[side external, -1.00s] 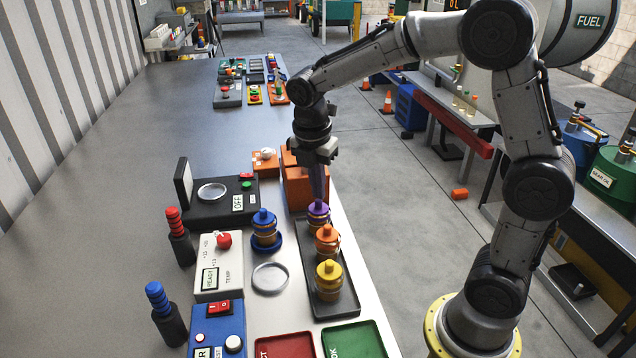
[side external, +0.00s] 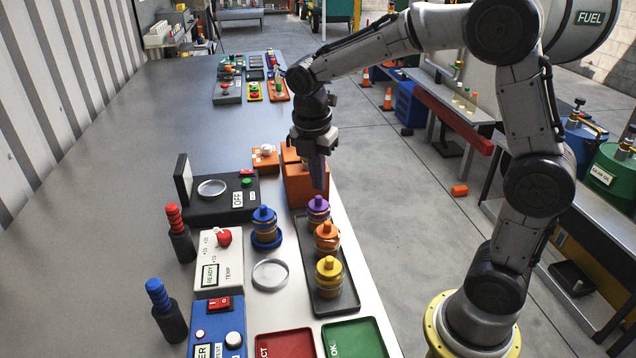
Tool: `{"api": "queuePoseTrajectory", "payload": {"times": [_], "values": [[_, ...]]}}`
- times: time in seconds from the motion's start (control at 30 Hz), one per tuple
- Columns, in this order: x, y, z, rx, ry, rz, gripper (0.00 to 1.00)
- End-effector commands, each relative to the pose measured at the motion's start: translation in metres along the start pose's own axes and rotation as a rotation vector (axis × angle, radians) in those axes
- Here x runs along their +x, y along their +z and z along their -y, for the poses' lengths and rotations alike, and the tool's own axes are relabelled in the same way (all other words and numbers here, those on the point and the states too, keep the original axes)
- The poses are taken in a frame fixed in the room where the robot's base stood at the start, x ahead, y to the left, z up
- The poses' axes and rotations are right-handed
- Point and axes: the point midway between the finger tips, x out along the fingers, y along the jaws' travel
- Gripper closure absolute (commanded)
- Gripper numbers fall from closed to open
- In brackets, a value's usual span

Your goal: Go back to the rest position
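My gripper (side external: 318,172) hangs pointing down above the far end of the dark tray and in front of the orange box (side external: 299,187). It is above the purple-capped jar (side external: 318,208) and apart from it. Its fingers are small and seen from the side, so I cannot tell whether they are open or shut. The dark tray (side external: 338,306) holds the purple-capped, orange-capped (side external: 327,237) and yellow-capped (side external: 329,275) jars in a row, upright. A blue-capped jar (side external: 264,226) stands on a blue round base to the left.
The black device with a round plate (side external: 215,212), white TEMP box (side external: 218,262) and blue switch box (side external: 218,325) stand left. Red (side external: 284,346) and green (side external: 354,338) trays lie at the front.

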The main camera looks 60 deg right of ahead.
Motion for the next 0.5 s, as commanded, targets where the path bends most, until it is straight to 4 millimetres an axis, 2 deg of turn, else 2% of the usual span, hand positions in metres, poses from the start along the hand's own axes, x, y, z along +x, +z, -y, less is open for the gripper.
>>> {"api": "queuePoseTrajectory", "payload": {"times": [0.5], "values": [[-0.029,0.004,-0.001,-0.001,0.003,0.000,1.00]]}}
